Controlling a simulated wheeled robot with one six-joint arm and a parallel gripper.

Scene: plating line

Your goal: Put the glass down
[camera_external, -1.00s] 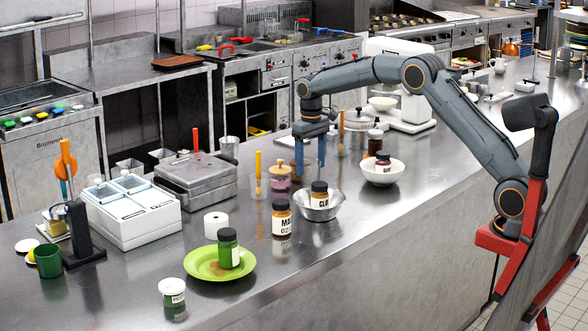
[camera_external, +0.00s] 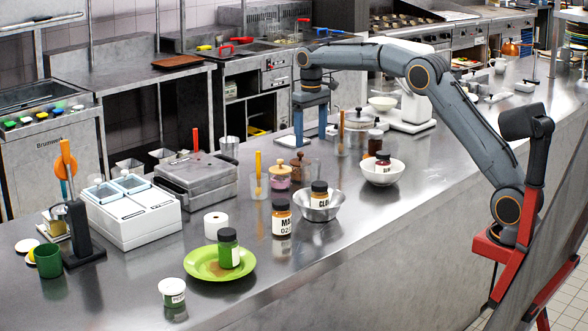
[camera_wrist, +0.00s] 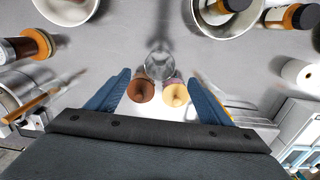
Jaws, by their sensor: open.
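A clear glass (camera_wrist: 159,62) stands on the counter in the wrist view, just past my fingertips and in the middle of the picture. Its outline is faint in the external view, and I cannot make it out surely there. My gripper (camera_external: 310,141) is open and empty above the counter, pointing down. Its two blue fingers are spread wide in the wrist view (camera_wrist: 157,80), apart from the glass. A brown-lidded jar (camera_wrist: 141,90) and a yellow-lidded jar (camera_wrist: 174,95) show between the fingers, close to the glass.
A metal bowl (camera_external: 333,212) with a labelled jar (camera_external: 319,195) stands in front. A white bowl (camera_external: 367,175) stands to the right. Bare counter (camera_external: 350,265) lies at the front.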

